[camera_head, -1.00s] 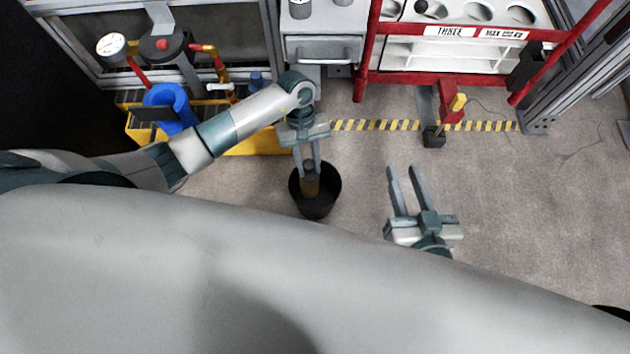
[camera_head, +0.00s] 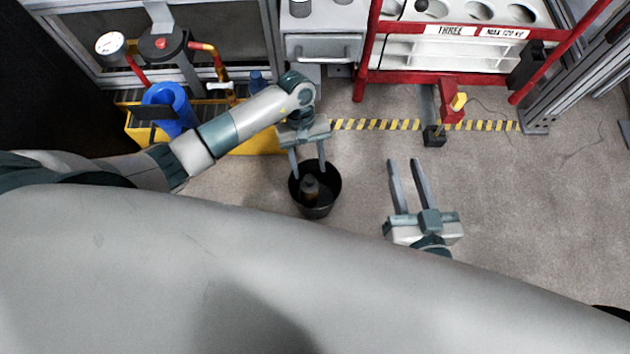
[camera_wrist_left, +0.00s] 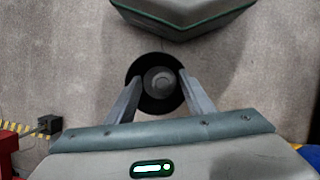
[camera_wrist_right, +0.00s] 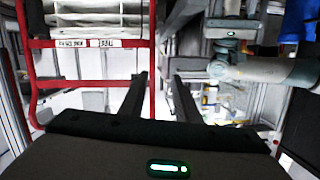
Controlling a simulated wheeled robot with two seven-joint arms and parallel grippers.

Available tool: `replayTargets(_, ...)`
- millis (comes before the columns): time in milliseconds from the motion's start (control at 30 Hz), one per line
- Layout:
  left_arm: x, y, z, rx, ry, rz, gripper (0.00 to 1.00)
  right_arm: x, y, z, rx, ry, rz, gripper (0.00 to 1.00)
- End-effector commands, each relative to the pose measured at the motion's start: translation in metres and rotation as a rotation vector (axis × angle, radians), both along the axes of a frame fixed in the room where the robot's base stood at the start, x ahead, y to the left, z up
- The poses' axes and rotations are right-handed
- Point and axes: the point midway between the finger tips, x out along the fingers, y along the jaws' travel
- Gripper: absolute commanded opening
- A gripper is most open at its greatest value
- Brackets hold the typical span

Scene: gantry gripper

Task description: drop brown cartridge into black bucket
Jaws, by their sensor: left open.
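The black bucket (camera_head: 325,204) stands on the floor below my left gripper. The brown cartridge (camera_head: 311,187) is inside the bucket's outline, lower than before; it looks dark from above. In the left wrist view the cartridge (camera_wrist_left: 158,82) shows end-on between the fingers, with the dark bucket (camera_wrist_left: 146,68) around it. My left gripper (camera_head: 307,166) is open above the bucket, its fingers spread and apart from the cartridge. My right gripper (camera_head: 404,165) is open and empty, to the right of the bucket; its fingers also show in the right wrist view (camera_wrist_right: 158,88).
A blue container (camera_head: 168,105) and pipework with a gauge stand on a yellow base at the left. A red-framed rack (camera_head: 455,78) stands at the back right. A grey drawer cabinet (camera_head: 322,47) is at the back. The floor right of my right gripper is clear.

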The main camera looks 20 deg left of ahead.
Motion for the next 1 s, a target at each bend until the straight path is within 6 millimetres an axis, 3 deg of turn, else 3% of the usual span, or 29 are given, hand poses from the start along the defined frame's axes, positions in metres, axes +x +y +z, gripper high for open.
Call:
replayTargets(267,0.007,0.004,0.015,0.0,-0.003,-0.001,0.48,-0.001,-0.001,-0.004,-0.009,0.029,0.002,0.29)
replayTargets(800,0.035,0.021,0.095,0.0,-0.002,-0.001,0.48,-0.01,-0.01,-0.032,-0.052,0.184,0.002,0.29)
replayTargets(1000,0.039,0.024,0.109,-0.001,-0.002,-0.001,0.48,-0.012,-0.011,-0.036,-0.058,0.206,0.003,0.29)
